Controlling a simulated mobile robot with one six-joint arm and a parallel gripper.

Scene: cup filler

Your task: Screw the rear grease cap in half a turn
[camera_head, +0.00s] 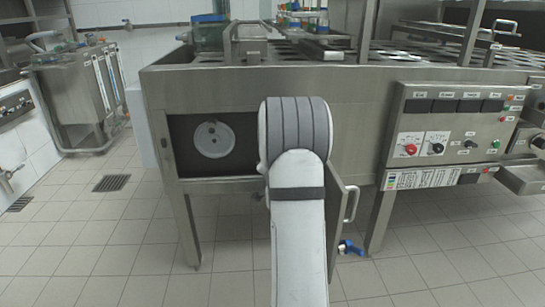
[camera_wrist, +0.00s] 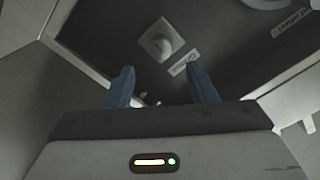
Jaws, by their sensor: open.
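In the wrist view, a small grey cap (camera_wrist: 161,42) with a round knob on a squarish base sits on a dark panel. A white label (camera_wrist: 183,64) lies just below and right of it, too blurred to read fully, so I cannot tell whether this is the rear cap. My gripper (camera_wrist: 160,72) is open, its two blue-grey fingers spread below the cap in the picture. Nothing shows between the fingers, and they appear apart from the cap. In the head view, my arm hides the gripper and the cap.
The steel machine (camera_head: 260,82) has an open dark compartment holding a round grey disc (camera_head: 213,139). Its door (camera_head: 337,215) hangs open right of my arm. In the wrist view, another label (camera_wrist: 290,23) and part of a round piece (camera_wrist: 265,3) show at upper right. Pale compartment edges border the panel.

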